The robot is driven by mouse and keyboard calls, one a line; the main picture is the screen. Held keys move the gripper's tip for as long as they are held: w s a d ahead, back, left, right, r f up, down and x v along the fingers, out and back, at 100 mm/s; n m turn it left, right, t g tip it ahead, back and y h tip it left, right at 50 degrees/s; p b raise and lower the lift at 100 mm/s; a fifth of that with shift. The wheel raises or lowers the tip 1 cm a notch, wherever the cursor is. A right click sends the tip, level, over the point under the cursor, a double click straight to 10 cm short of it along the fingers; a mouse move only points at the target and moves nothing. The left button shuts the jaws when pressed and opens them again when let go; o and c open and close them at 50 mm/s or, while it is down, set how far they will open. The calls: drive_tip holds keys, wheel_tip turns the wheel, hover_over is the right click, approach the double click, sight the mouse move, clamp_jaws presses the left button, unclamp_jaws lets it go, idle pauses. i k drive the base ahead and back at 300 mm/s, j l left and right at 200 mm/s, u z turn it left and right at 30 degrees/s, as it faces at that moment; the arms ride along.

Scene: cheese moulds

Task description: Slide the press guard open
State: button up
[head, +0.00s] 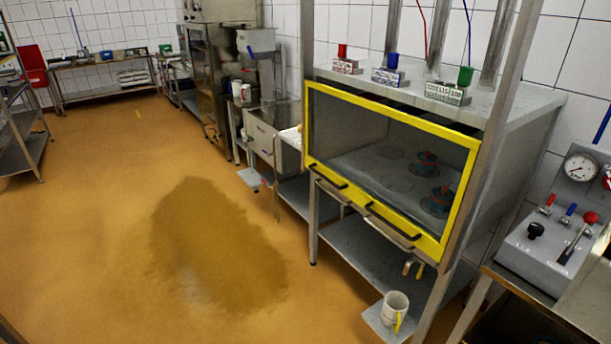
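The press guard is a clear panel in a yellow frame (392,112). It covers the front of the press (520,120) at the right of the head view. The guard looks shut, with its lower yellow bar down at the press table's front edge. Dark bar handles (392,224) sit along that lower bar. My gripper is not in view.
A control box (548,246) with a gauge and levers stands at right. A mug (395,308) sits on a low shelf in front of the press. Steel benches and machines line the back wall. The orange floor at left is open, with a dark wet-looking patch (215,245).

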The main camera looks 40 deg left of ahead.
sight(430, 246)
drive_tip(key=u, duration=1.15)
drive_tip(key=i+l+z, duration=0.15)
drive_tip(key=z, duration=0.2)
drive_tip(key=i+l+z, duration=0.1)
drive_tip(key=i+z, duration=0.55)
drive_tip(key=k+l, duration=0.05)
drive_tip(key=k, duration=0.05)
